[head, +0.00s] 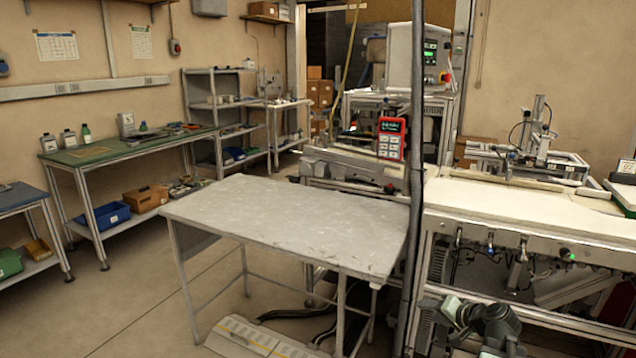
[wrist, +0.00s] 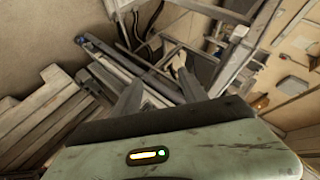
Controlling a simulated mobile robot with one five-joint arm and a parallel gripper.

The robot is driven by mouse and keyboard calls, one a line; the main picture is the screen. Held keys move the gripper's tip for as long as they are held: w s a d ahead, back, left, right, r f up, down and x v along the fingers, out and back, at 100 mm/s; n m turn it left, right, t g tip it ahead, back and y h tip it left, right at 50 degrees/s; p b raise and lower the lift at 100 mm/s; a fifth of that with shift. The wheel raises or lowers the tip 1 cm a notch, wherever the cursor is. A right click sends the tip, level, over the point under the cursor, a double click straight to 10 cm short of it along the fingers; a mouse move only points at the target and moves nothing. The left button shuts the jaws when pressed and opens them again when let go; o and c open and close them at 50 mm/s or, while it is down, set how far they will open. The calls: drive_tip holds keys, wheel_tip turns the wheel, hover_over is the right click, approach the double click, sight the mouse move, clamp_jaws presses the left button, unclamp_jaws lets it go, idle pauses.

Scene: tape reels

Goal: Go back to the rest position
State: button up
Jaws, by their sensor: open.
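My gripper (wrist: 158,88) shows in the wrist view, its two dark fingers spread apart with nothing between them. The grey-green wrist housing (wrist: 185,155), with a small lit indicator, fills the bottom of that view. In the head view, part of my grey-green arm (head: 485,325) is folded low at the bottom right, in front of the bench frame. My fingertips cannot be made out there. I can make out no tape reel in either view.
A bare grey table (head: 285,222) stands in the middle. A dark upright post (head: 415,180) rises beside it. A long white-topped bench (head: 520,208) with machinery is at the right. A green-topped workbench (head: 125,147) stands at the left. Floor between them is open.

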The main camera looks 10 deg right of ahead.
drive_tip(key=s+a+f+n+g+h, duration=0.1)
drive_tip(key=s+a+f+n+g, duration=0.25)
drive_tip(key=a, duration=0.55)
drive_tip(key=s+a+f+n+g+h, duration=0.1)
drive_tip(key=s+a+f+n+g, duration=0.2)
drive_tip(key=a, duration=0.7)
drive_tip(key=s+a+f+n+g, duration=0.2)
drive_tip(key=a+f+g, duration=0.2)
drive_tip(key=a, duration=0.5)
wheel_tip(320, 180, up, 22)
drive_tip(key=p, duration=2.1)
drive_tip(key=shift+s+f+h, duration=0.15)
drive_tip(key=shift+s+h, duration=0.05)
drive_tip(key=shift+h, duration=0.1)
